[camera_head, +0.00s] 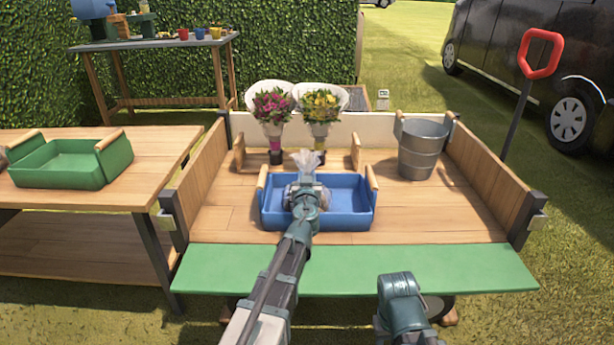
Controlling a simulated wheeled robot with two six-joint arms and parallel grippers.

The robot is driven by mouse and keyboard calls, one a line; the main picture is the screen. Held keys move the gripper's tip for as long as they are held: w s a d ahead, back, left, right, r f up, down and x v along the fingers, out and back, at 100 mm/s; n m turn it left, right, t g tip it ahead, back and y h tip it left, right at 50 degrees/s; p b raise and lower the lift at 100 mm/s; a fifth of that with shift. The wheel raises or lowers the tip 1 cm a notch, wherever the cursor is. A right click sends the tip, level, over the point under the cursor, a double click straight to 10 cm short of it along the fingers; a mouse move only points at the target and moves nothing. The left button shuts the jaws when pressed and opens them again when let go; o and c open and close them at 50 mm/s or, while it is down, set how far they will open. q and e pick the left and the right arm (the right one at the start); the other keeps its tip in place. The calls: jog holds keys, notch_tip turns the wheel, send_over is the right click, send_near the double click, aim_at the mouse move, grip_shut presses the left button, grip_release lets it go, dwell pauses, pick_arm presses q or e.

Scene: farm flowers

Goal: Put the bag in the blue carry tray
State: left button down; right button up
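The blue carry tray (345,219) stands on the wooden cart bed, with a wooden handle at each end. A pale, translucent bag (306,160) shows at the tray's middle, its flared top rising behind my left gripper (306,188). The bag's lower part is mostly hidden by my gripper and wrist, so I cannot tell if it rests on the tray floor. My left gripper is over the tray at the bag; its fingers are hidden. Of my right arm only a link shows at the bottom; its gripper is out of view.
Two flower bouquets (272,105) (320,106) stand behind the blue tray. A metal bucket (422,150) is at the back right of the cart. A green tray (60,178) sits on the left table. The cart's side boards rise left and right; its right front is clear.

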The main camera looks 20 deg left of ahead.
pick_arm(q)
jog(key=shift+f, duration=0.2)
jog(key=c, duration=0.7)
grip_release()
jog(key=shift+r, duration=0.1)
jog(key=shift+r, duration=0.15)
jog(key=v, duration=1.2)
